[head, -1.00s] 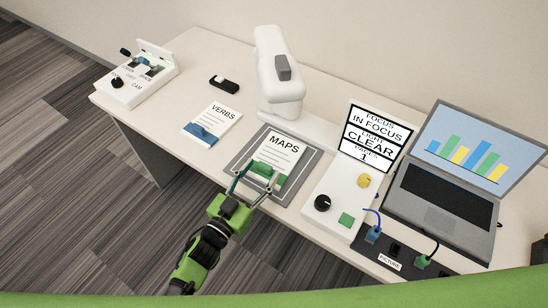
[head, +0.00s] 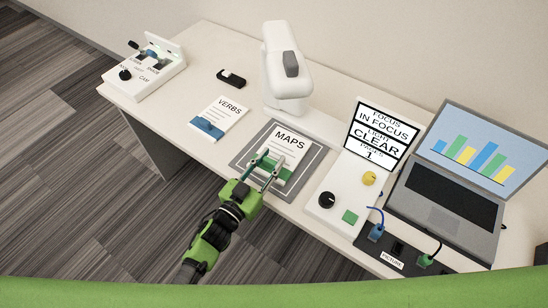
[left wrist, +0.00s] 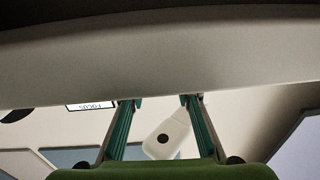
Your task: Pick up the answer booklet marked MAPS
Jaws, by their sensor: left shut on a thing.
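The white booklet marked MAPS (head: 289,143) lies over the dark grey mat with a pale border (head: 247,157) at the middle of the desk. A green block (head: 282,176) is at its near edge. My left gripper (head: 270,167) reaches from the front, its fingers at this green part, and is shut on the booklet. I cannot see any gap between booklet and mat. In the left wrist view both fingers (left wrist: 159,102) point at a wide pale surface I cannot identify for sure. My right gripper is not in view.
The VERBS booklet (head: 220,116) with a blue block lies to the left. A white document camera (head: 284,75) stands behind the mat. A control panel (head: 335,185) with knobs, a screen (head: 380,133) and a laptop (head: 450,190) stand right. A switch box (head: 147,77) is far left.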

